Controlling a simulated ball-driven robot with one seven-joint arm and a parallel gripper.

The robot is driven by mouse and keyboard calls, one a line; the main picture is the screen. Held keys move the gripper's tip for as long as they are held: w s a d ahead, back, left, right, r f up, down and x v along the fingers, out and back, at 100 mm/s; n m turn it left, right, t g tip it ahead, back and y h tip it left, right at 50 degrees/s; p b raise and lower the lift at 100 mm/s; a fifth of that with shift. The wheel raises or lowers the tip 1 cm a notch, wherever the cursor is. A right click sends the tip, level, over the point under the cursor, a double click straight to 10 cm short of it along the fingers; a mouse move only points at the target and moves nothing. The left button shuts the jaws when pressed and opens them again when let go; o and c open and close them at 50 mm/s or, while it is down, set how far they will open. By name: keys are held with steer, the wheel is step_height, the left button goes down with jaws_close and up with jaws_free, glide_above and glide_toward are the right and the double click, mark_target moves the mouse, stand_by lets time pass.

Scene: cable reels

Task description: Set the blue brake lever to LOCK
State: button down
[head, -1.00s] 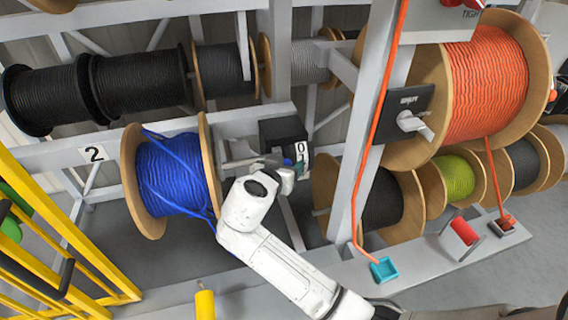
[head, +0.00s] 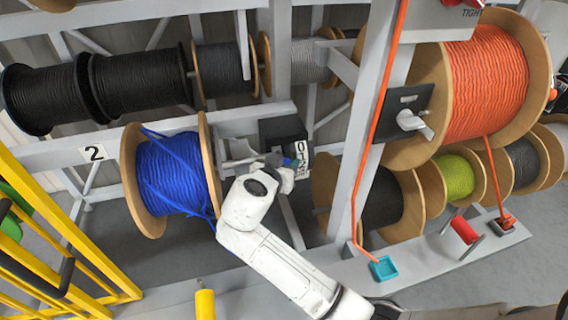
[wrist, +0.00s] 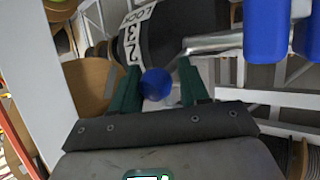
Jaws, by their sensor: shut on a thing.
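The blue brake lever shows as a round blue knob (wrist: 156,84) between my two dark green fingers in the wrist view. My gripper (wrist: 158,88) is shut on it. In the head view, my gripper (head: 279,163) is at the front of the black brake box (head: 282,134), right of the blue cable reel (head: 172,174). The white scale plate (head: 301,154) is on the box's right side. In the wrist view the scale (wrist: 134,38) reads 2, 3 and LOCK, just beyond the knob. The lever's shaft is mostly hidden.
A grey post (head: 362,150) with an orange cable stands right of the box. A yellow rail (head: 62,225) is at left.

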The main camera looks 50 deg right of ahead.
steer(key=shift+s+a+f+b, duration=0.15)
steer(key=shift+s+f+b, duration=0.1)
steer(key=shift+f+b, duration=0.65)
steer(key=c, duration=0.9)
jaws_free()
steer(key=o, duration=0.3)
steer(key=shift+r, duration=0.2)
steer(key=shift+w, duration=0.1)
steer(key=b+v, duration=0.1)
steer(key=v, duration=0.9)
steer(key=shift+a+r+b, duration=0.15)
steer(key=shift+a+b, duration=0.15)
steer(key=shift+b, duration=0.05)
